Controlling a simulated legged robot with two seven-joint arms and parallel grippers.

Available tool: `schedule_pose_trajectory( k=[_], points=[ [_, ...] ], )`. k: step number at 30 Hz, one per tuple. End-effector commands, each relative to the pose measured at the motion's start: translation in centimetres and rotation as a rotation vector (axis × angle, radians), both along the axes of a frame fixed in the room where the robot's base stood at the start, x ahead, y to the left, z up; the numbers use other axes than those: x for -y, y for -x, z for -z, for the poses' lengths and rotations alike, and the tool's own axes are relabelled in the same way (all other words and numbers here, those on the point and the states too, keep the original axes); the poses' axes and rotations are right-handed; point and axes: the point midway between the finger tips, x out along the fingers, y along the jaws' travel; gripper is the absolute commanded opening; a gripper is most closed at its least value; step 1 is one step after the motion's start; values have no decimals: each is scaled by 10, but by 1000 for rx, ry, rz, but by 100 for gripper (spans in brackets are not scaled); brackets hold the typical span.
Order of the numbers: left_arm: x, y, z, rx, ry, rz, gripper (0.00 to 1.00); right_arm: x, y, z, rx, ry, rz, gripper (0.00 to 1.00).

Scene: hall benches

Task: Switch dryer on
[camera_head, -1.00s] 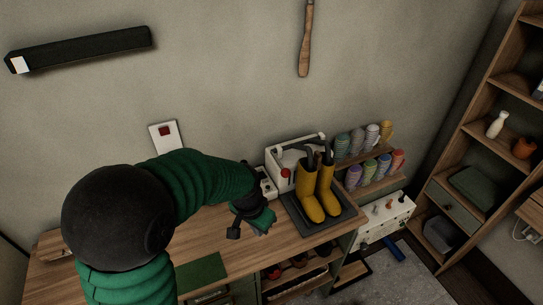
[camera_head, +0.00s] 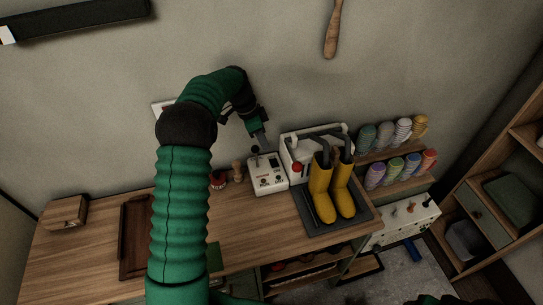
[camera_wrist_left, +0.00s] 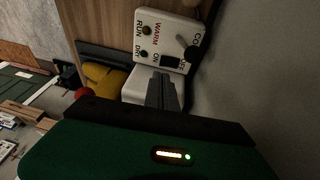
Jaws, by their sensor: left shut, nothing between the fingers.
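The boot dryer (camera_head: 290,140) is a white unit with dark tubes and a red knob; a pair of yellow boots (camera_head: 321,190) hangs on it. Left of it stands a white control box (camera_head: 268,184) with small knobs and a dark lever at its back. My left gripper (camera_head: 263,146) is shut and empty, just above the back of the box. Whether it touches the lever I cannot tell. My right gripper is not in view.
A dark tray (camera_head: 360,216) lies under the boots. Rolled coloured socks (camera_head: 375,173) fill shelves to the right. The wall is close behind.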

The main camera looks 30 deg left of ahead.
Motion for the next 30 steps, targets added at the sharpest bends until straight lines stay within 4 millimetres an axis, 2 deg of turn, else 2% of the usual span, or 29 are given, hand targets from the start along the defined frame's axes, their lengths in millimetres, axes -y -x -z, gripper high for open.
schedule_pose_trajectory(
  k=[5,12,15,19,30],
  points=[
    [7,-2,23,-5,1,0,0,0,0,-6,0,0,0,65],
    [20,-9,69,-4,0,0,0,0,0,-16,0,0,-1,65],
    [24,-12,82,-2,0,0,0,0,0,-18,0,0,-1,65],
    [26,-13,91,-1,-2,-2,0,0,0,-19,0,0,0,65],
    [26,-13,95,4,-6,-2,0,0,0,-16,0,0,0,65]
  ],
)
